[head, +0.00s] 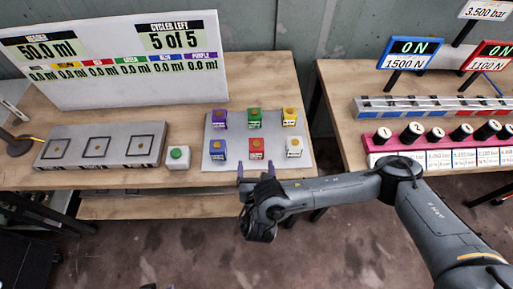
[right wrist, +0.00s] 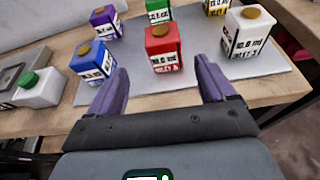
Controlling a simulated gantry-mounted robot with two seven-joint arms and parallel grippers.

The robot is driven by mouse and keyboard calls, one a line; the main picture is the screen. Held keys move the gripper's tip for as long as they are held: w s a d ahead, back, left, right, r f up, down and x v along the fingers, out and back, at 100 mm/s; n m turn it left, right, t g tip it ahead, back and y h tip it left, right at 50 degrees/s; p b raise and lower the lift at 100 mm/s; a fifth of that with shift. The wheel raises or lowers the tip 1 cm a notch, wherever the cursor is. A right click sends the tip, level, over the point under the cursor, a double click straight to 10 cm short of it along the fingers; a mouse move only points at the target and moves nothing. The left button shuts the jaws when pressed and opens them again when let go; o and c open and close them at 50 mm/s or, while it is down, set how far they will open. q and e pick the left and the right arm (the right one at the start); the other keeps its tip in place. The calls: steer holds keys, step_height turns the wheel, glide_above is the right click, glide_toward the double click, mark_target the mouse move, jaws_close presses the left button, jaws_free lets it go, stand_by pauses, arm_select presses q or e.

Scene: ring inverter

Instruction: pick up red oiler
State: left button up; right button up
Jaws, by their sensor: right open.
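The red oiler (head: 256,149) is a small red box-shaped can with a brown cap and a white label. It stands upright in the front row of a light grey board, between the blue oiler (head: 218,150) and the white oiler (head: 294,147). My right gripper (head: 255,168) is open at the front edge of the board, just short of the red oiler. In the right wrist view the red oiler (right wrist: 163,50) stands beyond the open purple fingers (right wrist: 160,85), roughly centred between them and apart from both. My left gripper is not seen.
Purple (head: 220,119), green (head: 255,118) and yellow (head: 289,117) oilers stand in the back row of the board (head: 237,135). A green button box (head: 178,157) and a grey three-square plate (head: 100,145) are to the left. A second bench (head: 345,125) is at right.

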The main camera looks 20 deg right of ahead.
mark_target(256, 152)
steer(key=b+x, duration=0.1)
steer(key=x, duration=0.3)
steer(key=b+x, duration=0.1)
steer(key=x, duration=0.1)
steer(key=shift+d+r+b, duration=0.25)
steer(key=shift+r+b, duration=0.05)
steer(key=shift+r, duration=0.05)
steer(key=b+x, duration=0.2)
steer(key=x, duration=0.1)
steer(key=shift+w+d+b, duration=0.15)
steer(key=shift+w+b, duration=0.1)
steer(key=shift+b, duration=0.05)
steer(key=shift+b+x, duration=0.55)
steer(key=shift+x, duration=0.35)
steer(key=shift+r, duration=0.1)
steer(key=c, duration=1.1)
